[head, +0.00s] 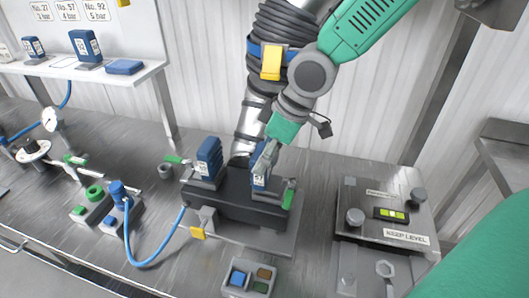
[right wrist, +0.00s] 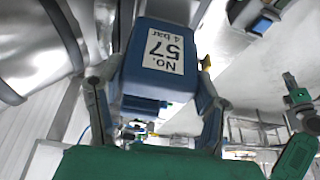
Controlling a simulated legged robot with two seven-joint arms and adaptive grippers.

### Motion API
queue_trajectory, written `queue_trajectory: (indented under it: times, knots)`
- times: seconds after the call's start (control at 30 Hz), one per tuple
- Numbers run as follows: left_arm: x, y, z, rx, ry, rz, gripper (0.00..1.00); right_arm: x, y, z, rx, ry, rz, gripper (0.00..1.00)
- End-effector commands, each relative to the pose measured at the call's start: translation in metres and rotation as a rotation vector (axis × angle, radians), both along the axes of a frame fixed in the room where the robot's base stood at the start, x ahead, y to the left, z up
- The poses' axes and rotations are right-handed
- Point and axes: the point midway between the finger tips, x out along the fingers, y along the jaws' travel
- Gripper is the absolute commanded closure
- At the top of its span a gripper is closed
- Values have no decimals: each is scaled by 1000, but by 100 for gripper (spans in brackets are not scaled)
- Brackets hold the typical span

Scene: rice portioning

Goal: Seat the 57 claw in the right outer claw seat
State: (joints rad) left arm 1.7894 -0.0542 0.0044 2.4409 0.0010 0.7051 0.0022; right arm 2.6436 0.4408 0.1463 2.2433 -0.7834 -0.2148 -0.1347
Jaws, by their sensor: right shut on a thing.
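The 57 claw (right wrist: 165,50) is a blue block with a white "No. 57 4 bar" label. My right gripper (right wrist: 155,105) is shut on it, with one finger on each side. In the head view my right gripper (head: 264,160) points down and holds the 57 claw (head: 260,178) upright at the right end of the dark grey claw body (head: 235,205). Whether the claw touches its seat cannot be told; its lower edge is hard to see there. Another blue claw (head: 208,160) stands at the left end of the body. My left gripper is not in view.
Green levers (head: 289,194) flank the body. A blue hose (head: 150,262) loops at its left. A rack shelf (head: 110,78) with blue claws is at upper left. A tray of coloured blocks (head: 237,288) lies in front. A levelling plate (head: 370,235) stands right.

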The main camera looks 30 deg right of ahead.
Motion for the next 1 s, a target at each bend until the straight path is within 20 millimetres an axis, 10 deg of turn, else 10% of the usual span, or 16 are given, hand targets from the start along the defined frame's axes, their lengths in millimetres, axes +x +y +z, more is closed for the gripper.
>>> queue_trajectory:
  times: [1.0]
  knots:
    - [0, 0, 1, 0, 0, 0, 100, 0, 5, -6, 1, 1, -1, 92]
